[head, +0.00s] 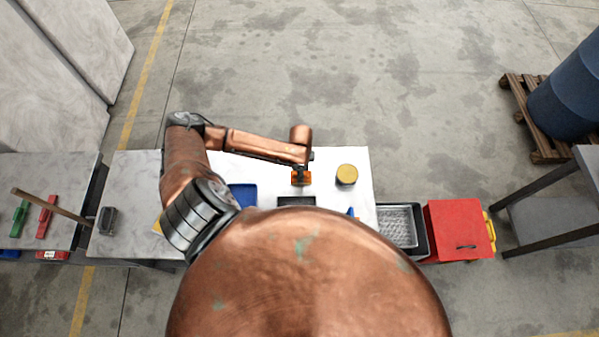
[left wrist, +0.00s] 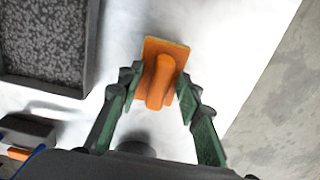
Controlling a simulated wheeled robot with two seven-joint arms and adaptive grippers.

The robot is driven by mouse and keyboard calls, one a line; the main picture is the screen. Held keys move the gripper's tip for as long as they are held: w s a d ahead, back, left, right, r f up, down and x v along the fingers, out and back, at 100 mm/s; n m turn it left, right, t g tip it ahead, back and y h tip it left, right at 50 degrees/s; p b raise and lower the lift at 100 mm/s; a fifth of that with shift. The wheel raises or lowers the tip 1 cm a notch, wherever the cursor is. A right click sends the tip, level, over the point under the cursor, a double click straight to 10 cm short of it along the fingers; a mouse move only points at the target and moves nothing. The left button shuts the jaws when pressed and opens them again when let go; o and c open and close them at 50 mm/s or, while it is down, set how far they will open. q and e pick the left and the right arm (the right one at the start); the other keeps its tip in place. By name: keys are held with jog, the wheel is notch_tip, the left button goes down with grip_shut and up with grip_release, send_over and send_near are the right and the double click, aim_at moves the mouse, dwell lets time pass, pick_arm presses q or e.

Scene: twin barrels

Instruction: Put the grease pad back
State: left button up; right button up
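The grease pad, an orange block with a rounded orange handle, shows in the left wrist view (left wrist: 160,75) over the white table top (left wrist: 215,35). It also shows in the head view (head: 301,179) below the end of my left arm. My left gripper (left wrist: 157,88) is open, with its green-padded fingers spread on either side of the handle. Gaps show between the fingers and the handle. A dark tray with a speckled grey inside (left wrist: 88,75) lies left of the pad in the wrist view. My right gripper is not in view.
A yellow-topped can (head: 347,174) stands right of the pad. A blue tray (head: 243,194) lies to the left, partly hidden by my arm. A metal basket (head: 397,224) and red box (head: 458,229) are at the right. My body hides the table's near side.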

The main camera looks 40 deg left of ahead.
pick_arm(q)
notch_tip(320, 180, up, 12)
jog(key=b, duration=0.1)
dwell(0.4)
dwell(0.4)
